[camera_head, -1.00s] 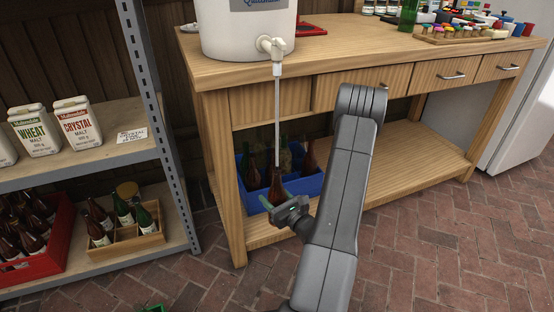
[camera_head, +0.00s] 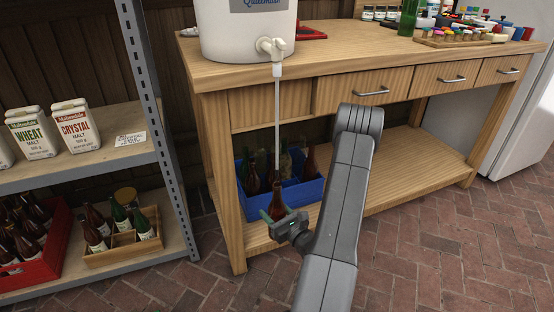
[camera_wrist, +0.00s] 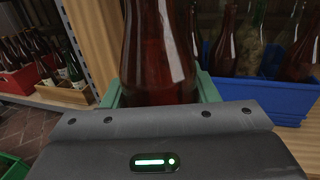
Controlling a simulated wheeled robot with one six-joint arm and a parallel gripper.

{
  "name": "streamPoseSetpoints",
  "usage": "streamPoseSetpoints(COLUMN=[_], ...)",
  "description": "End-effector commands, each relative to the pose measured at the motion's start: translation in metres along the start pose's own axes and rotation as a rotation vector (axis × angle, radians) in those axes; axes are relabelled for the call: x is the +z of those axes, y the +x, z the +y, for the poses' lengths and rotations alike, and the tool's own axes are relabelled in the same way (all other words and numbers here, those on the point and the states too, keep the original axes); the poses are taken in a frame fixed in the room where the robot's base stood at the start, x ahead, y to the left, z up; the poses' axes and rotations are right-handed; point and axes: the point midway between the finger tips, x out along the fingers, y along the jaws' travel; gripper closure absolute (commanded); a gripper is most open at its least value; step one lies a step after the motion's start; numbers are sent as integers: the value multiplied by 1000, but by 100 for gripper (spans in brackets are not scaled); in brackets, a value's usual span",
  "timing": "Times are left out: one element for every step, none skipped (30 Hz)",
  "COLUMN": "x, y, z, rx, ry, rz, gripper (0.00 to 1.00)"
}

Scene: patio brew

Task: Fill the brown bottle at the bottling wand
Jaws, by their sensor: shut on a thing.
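My gripper (camera_head: 277,220) is shut on a brown bottle (camera_head: 277,205), which it holds upright in front of the workbench. The same brown bottle fills the middle of the wrist view (camera_wrist: 158,50), between the green jaw pads. The bottling wand (camera_head: 277,115) hangs down from the spigot (camera_head: 270,46) of the white bucket (camera_head: 240,35). The wand's lower end meets the bottle's neck in the picture; I cannot tell for sure whether its tip is inside the neck. The liquid level in the bottle cannot be made out.
A blue crate (camera_head: 310,190) with several bottles stands on the bench's lower shelf (camera_head: 395,170), close behind the held bottle. Metal shelving (camera_head: 185,215) at left bears a red crate (camera_head: 40,270) and a wooden bottle box (camera_head: 120,250). Brick floor at right is clear.

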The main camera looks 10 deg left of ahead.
Motion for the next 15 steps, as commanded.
streamPoseSetpoints(x=[1,1,1,1,1,1,1,1,1,1,0,0,0,0,0], y=[0,0,0,0,0,0,0,0,-1,-2,-3,-5,-7,-8,-11], z=[0,0,0,0,0,0,0,0,0,0,0,1,1,2,2], rx=[0,0,0,0,0,0,0,0,0,0,-1,-1,-2,-2,-2], ry=[-1,-1,-1,-1,-1,-1,-1,-1,-1,0,0,0,0,0,0], rz=[-2,-2,-2,-2,-2,-2,-2,-2,-1,-1,-1,0,0,0,0], gripper=[76,76,76,76,76,76,76,76,76,76,76,76,76,76,76])
